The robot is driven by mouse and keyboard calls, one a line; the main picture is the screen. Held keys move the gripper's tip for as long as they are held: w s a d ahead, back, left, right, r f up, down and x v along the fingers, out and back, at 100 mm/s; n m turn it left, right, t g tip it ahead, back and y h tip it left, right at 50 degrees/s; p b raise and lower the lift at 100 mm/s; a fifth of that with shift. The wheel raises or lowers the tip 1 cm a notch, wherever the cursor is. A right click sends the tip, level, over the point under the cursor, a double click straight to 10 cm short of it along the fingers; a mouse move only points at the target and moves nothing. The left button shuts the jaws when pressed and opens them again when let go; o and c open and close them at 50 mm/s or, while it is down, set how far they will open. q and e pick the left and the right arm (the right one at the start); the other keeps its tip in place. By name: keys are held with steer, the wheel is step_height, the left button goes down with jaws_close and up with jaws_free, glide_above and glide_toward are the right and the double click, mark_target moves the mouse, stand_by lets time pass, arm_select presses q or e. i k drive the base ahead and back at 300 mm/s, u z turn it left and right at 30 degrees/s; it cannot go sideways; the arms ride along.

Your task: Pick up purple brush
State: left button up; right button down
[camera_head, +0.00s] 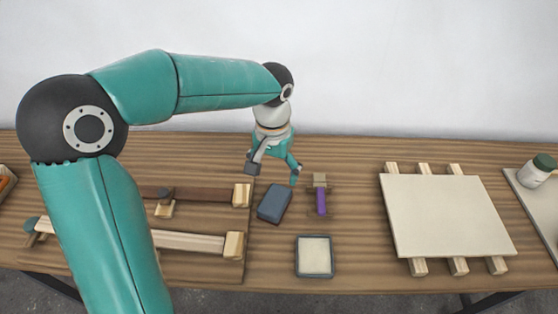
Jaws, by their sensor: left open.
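The purple brush (321,202) lies on the wooden table, its purple handle toward the front edge and its paler head (319,180) toward the back. My left gripper (273,172) is open and above the table, to the left of the brush head and apart from it. Its fingers point down, and nothing shows between them. My right gripper is not in view.
A dark blue-grey block (274,204) lies left of the brush. A shallow square tray (315,257) sits in front of it. A pale panel (447,214) rests on wooden strips at the right. A jar (537,170) stands at the far right. Wooden clamps (190,241) lie left.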

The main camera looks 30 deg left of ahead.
mark_target(319, 184)
steer(key=k, duration=1)
